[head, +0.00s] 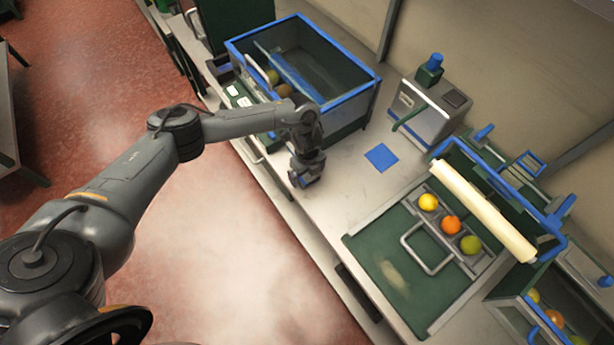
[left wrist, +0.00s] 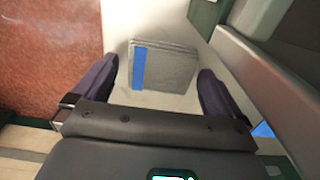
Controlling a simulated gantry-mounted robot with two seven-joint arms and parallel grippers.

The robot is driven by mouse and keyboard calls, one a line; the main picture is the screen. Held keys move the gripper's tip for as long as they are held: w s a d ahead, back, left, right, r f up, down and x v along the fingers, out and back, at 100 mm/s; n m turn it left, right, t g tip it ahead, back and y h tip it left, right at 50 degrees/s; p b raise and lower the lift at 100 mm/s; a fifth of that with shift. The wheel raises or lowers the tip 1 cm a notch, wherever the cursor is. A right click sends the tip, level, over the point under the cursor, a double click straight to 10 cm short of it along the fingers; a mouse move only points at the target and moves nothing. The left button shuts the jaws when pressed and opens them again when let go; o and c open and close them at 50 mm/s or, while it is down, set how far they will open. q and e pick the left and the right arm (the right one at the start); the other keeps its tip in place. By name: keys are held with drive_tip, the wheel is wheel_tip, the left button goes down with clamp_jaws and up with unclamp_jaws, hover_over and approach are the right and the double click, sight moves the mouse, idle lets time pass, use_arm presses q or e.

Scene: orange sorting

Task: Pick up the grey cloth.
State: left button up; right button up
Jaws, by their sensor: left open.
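The grey cloth (left wrist: 172,66) shows in the left wrist view as a flat, folded grey rectangle with a blue stripe along its left side. It lies on the pale worktop near the edge above the red floor. My left gripper (left wrist: 158,74) is open, with one dark finger to each side of the cloth in the picture and nothing held. In the head view my left gripper (head: 305,178) hangs over the front part of the worktop. I cannot make out the cloth clearly there; the gripper covers that spot. My right gripper is not in view.
A blue-rimmed bin (head: 352,92) stands behind my left arm. A blue square (head: 381,157) lies flat on the worktop to the right of the gripper. Beyond are a grey box machine (head: 425,112) and a green sorting station (head: 385,235) with several fruits. Bare worktop surrounds the gripper.

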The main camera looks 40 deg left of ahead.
sight(307, 175)
use_arm(q)
drive_tip(key=shift+f, duration=0.15)
drive_tip(key=c, duration=0.9)
drive_tip(key=shift+c, duration=0.2)
drive_tip(key=shift+r, duration=0.95)
wheel_tip(307, 175, up, 2)
drive_tip(key=shift+r, duration=0.25)
drive_tip(key=s+d+r+p, duration=0.4)
drive_tip(key=s+d+r, duration=0.2)
drive_tip(key=d, duration=0.4)
drive_tip(key=shift+r+p, duration=0.35)
drive_tip(key=shift+s, duration=0.1)
drive_tip(key=o, duration=0.5)
drive_tip(key=shift+a, duration=0.1)
drive_tip(key=c, duration=0.4)
